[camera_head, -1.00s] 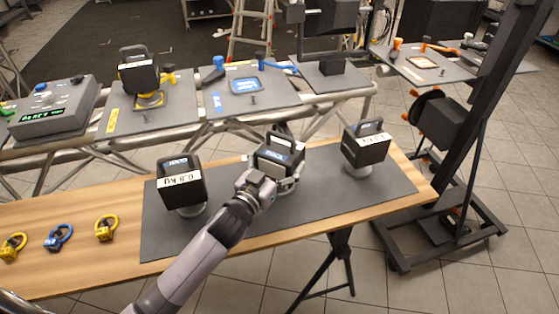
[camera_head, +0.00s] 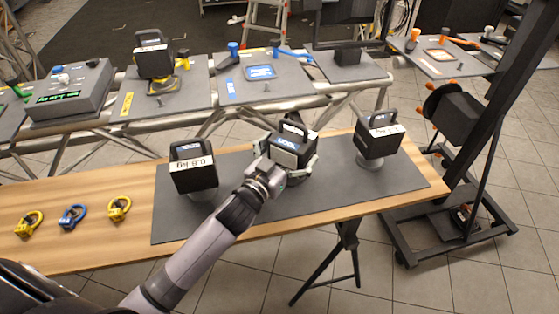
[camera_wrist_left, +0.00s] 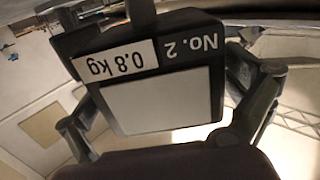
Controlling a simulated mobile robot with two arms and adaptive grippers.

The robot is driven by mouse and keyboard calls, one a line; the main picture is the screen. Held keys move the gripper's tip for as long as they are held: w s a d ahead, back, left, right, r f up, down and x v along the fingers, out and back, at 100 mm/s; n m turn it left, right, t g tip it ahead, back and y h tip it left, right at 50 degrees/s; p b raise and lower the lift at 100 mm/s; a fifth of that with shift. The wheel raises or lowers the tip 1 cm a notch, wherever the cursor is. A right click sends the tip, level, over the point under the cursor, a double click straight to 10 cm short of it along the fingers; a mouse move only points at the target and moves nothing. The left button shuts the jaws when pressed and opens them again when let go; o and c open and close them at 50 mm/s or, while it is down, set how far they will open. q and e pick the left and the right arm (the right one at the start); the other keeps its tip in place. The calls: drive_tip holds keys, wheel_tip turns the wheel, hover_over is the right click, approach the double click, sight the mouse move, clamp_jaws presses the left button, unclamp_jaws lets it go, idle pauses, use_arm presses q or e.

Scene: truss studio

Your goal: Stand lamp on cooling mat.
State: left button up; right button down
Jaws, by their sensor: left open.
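Black boxy lamps with top handles and round grey bases stand on a dark grey mat (camera_head: 225,222) on the wooden table: a left one (camera_head: 194,176), a middle one (camera_head: 291,150) and a right one (camera_head: 378,138). My left gripper (camera_head: 289,166) is open, its fingers on either side of the middle lamp. In the left wrist view, this lamp (camera_wrist_left: 160,100) fills the space between the fingers, its labels reading "No. 2" and "0.8 kg". Whether the fingers touch it is unclear. I cannot tell which mat is the cooling mat. My right gripper is not in view.
Grey plates lie on a truss behind: one bears another lamp (camera_head: 154,62), one a blue-edged pad (camera_head: 261,72), one an orange-edged pad (camera_head: 440,55). A control box (camera_head: 69,92) stands at left. Yellow and blue shackles (camera_head: 73,216) lie on the table's left part.

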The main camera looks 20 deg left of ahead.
use_arm(q)
drive_tip(key=s+a, duration=0.2)
drive_tip(key=s, duration=0.9)
drive_tip(key=shift+s+b, duration=0.15)
drive_tip(key=shift+b, duration=0.3)
drive_tip(key=shift+a, duration=0.1)
